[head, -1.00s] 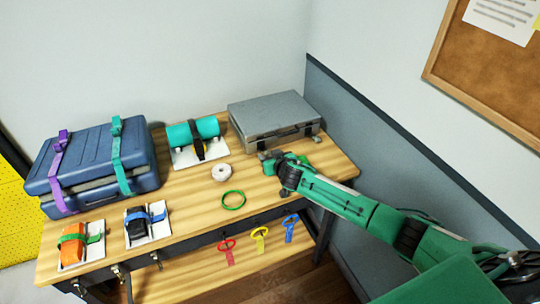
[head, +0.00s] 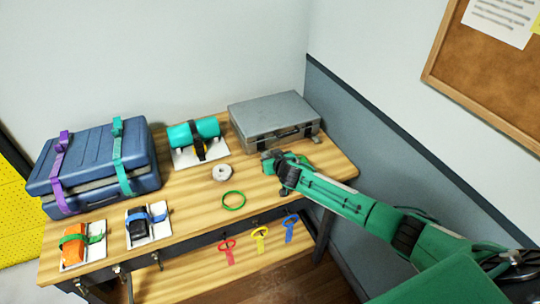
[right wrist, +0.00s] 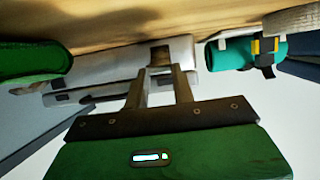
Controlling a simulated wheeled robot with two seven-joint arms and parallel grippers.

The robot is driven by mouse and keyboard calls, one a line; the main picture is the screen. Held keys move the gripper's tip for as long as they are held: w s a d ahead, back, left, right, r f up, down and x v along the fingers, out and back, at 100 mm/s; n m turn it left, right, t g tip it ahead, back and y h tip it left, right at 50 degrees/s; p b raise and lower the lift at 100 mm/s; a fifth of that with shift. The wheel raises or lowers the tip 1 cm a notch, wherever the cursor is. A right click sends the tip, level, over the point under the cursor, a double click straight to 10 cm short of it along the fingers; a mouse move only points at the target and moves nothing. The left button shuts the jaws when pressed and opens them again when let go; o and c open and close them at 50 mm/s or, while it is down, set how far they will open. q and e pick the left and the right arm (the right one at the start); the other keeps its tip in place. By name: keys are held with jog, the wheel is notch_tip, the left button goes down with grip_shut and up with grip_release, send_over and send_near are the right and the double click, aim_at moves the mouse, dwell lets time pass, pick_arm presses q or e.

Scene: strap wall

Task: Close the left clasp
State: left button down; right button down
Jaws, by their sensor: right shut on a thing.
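The grey case (head: 275,112) lies shut at the back right of the bench. My right gripper (head: 267,156) is at the left end of the case's front face. In the right wrist view, where the case hangs upside down, the left clasp (right wrist: 160,55) sits between the fingertips (right wrist: 160,72), and the gripper is shut on it. Whether the clasp is latched cannot be told. The right clasp (right wrist: 62,97) shows further left in that view, with the dark handle between. My left gripper is out of view.
A teal roll (head: 190,132) on a white board stands left of the case. A tape roll (head: 222,172) and a green ring (head: 233,199) lie on the bench (head: 190,210) in front. A blue strapped suitcase (head: 90,170) stands at the left. A wall (head: 370,140) rises at the right.

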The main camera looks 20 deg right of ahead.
aim_at(266, 151)
jog(key=shift+w+r+g+p, duration=0.35)
jog(key=shift+r+g+p, duration=0.4)
jog(key=shift+p, duration=1.3)
jog(key=shift+w+r+g+p, duration=0.3)
jog(key=shift+r+g+p, duration=0.4)
jog(key=shift+p, duration=1.3)
jog(key=shift+w+g+p, duration=0.15)
jog(key=shift+g+p, duration=0.1)
jog(key=shift+p, duration=0.05)
jog(key=shift+w+r+g+p, duration=0.25)
jog(key=shift+w+g+p, duration=0.2)
jog(key=shift+g, duration=0.35)
jog(key=shift+w+r+g, duration=0.25)
jog(key=shift+w+g, duration=0.25)
jog(key=shift+g, duration=0.3)
jog(key=c, duration=1.2)
grip_release()
jog(key=shift+o, duration=0.2)
jog(key=b+v, duration=0.3)
jog(key=v, duration=1)
jog(key=shift+r, duration=0.45)
